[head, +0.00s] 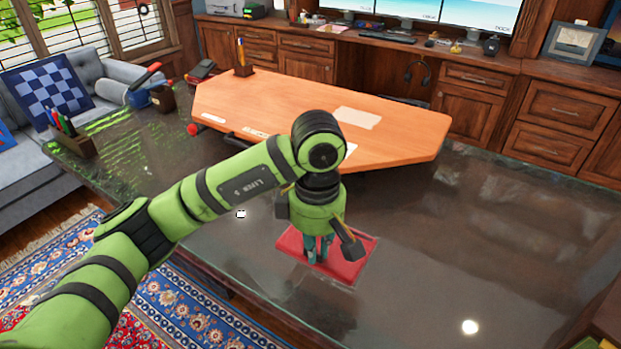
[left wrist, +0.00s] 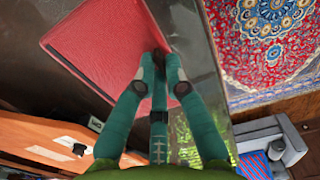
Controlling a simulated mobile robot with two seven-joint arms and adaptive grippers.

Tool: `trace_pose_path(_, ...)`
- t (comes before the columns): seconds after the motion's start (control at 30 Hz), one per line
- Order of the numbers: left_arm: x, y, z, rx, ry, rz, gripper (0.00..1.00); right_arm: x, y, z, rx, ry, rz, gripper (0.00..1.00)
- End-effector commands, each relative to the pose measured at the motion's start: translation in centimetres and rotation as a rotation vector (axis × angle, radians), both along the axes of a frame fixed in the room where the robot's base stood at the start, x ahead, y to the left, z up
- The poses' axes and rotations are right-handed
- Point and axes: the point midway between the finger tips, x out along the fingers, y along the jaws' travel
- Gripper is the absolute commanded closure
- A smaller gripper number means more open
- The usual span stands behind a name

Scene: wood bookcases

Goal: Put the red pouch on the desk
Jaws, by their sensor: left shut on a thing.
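The red pouch (head: 338,267) lies flat, low over or on the dark glossy desk (head: 440,245) near its front edge. I cannot tell whether it touches the desktop. My right gripper is not in view.
An orange wooden board (head: 290,105) with papers and a pen holder (head: 243,60) covers the desk's back. Another pen box (head: 72,135) stands at the left end. The right part of the desk is clear. A sofa (head: 40,165) is at the left.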

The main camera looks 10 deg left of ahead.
Motion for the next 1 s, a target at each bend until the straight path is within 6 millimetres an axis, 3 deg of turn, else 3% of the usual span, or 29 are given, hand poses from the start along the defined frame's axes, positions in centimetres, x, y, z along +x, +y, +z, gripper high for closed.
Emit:
trace_pose_path(0.2,2.2,3.5,-2.4,0.002,0.007,0.009,1.0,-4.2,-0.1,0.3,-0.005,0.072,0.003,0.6)
trace_pose_path(0.33,3.9,6.0,-4.1,0.003,0.005,0.009,1.0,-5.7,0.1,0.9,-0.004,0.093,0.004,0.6)
trace_pose_path(0.47,5.3,8.0,-5.6,0.002,0.005,0.005,1.0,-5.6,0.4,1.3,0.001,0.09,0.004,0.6)
trace_pose_path(0.6,6.2,9.2,-6.6,0.001,0.002,0.002,1.0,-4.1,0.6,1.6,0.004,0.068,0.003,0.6)
trace_pose_path(0.77,6.4,9.4,-7.9,0.001,0.005,0.0,1.0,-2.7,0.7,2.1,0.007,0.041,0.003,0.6)
trace_pose_path(1.0,6.4,9.4,-10.7,0.001,0.002,0.001,1.0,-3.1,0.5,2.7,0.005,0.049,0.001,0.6)
